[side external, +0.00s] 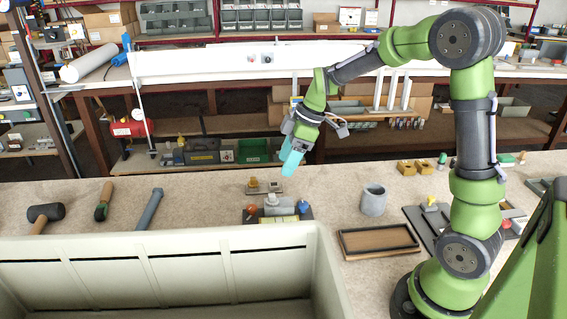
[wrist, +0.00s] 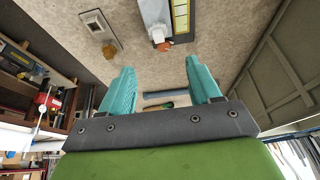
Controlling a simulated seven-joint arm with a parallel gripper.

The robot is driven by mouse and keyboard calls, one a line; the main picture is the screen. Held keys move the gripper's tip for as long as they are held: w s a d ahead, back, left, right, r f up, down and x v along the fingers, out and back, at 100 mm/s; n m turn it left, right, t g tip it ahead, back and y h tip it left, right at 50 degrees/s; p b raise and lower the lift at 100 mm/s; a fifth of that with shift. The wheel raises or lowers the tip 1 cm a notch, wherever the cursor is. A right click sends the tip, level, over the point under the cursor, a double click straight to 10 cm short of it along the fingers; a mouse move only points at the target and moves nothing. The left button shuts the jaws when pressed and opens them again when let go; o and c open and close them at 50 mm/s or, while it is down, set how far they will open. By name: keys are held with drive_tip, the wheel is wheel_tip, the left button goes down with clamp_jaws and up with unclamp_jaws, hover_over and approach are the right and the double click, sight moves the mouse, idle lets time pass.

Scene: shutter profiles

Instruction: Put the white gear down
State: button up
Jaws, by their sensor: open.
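My gripper (side external: 291,163) hangs above the bench, with its teal fingers pointing down and slightly left. In the wrist view the two fingers of my gripper (wrist: 161,64) stand apart with nothing between them. A small white piece (wrist: 157,34) sits at the end of a grey block in the wrist view, apart from the fingers. I cannot tell whether it is the white gear. In the side view a pale, knob-like piece (side external: 271,200) shows at the grey block, below my gripper. No clearly toothed white gear can be made out.
A large pale crate (side external: 190,243) fills the front left. A mallet (side external: 45,213) and other tools lie behind it. A grey mug (side external: 373,200) and a shallow brown tray (side external: 379,241) stand right of the block. Bench room is clear between the tools and the block.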

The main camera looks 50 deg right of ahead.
drive_tip(key=s+a+r+m+t, duration=0.1)
drive_tip(key=s+a+r+m, duration=0.1)
drive_tip(key=s, duration=0.4)
drive_tip(key=s+a+r+m+t, duration=0.1)
drive_tip(key=s+a+r+m, duration=0.2)
drive_tip(key=s+m, duration=0.3)
drive_tip(key=s+a+r+m+t+h, duration=0.1)
drive_tip(key=s+a+r+m+t, duration=0.1)
drive_tip(key=s+a+r+m, duration=0.1)
drive_tip(key=shift+s+a+r+m, duration=0.25)
drive_tip(key=shift+s+a+m, duration=0.3)
drive_tip(key=shift+s+m, duration=0.6)
drive_tip(key=shift+s+n, duration=0.2)
drive_tip(key=shift+n, duration=0.05)
